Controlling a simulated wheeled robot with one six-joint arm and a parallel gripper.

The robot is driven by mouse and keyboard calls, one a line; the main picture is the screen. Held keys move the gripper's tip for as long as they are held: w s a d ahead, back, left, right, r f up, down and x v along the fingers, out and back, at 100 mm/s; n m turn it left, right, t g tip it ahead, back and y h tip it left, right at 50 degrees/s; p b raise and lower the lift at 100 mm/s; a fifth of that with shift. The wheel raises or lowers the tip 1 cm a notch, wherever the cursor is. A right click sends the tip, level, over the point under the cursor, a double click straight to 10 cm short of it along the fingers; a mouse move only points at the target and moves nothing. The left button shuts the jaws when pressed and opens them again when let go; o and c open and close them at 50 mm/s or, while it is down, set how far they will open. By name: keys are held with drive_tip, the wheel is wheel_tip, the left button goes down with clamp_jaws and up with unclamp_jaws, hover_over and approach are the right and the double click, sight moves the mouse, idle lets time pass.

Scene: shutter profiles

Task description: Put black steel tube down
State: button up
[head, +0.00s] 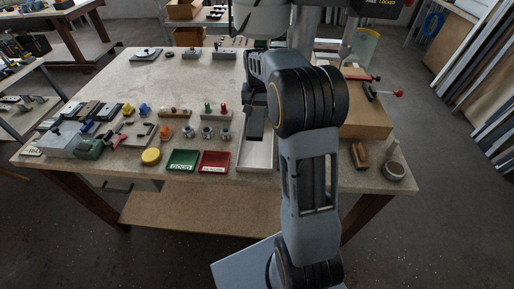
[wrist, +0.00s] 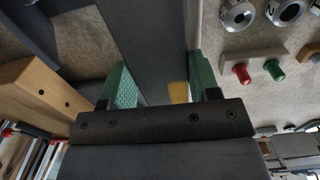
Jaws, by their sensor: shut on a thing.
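In the wrist view a dark grey-black steel tube (wrist: 150,40) runs between the two green pads of my gripper (wrist: 160,82), which is shut on it. A small yellow patch (wrist: 178,92) shows near the right pad. The tube's far end leaves the top of the wrist picture. In the head view my arm hides most of my gripper, and a dark piece shows left of the arm above a long pale tray (head: 256,154). I cannot tell whether the tube touches anything below.
A wooden box (head: 365,122) stands to the right. Red and green knobs (wrist: 257,72) show right of the gripper in the wrist view.

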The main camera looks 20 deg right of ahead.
wheel_tip(320, 180, down, 2)
drive_tip(key=shift+f+b, duration=0.15)
drive_tip(key=shift+b, duration=0.5)
drive_tip(key=shift+f, duration=5.05)
drive_tip(key=shift+f, duration=0.2)
drive_tip(key=o, duration=1.3)
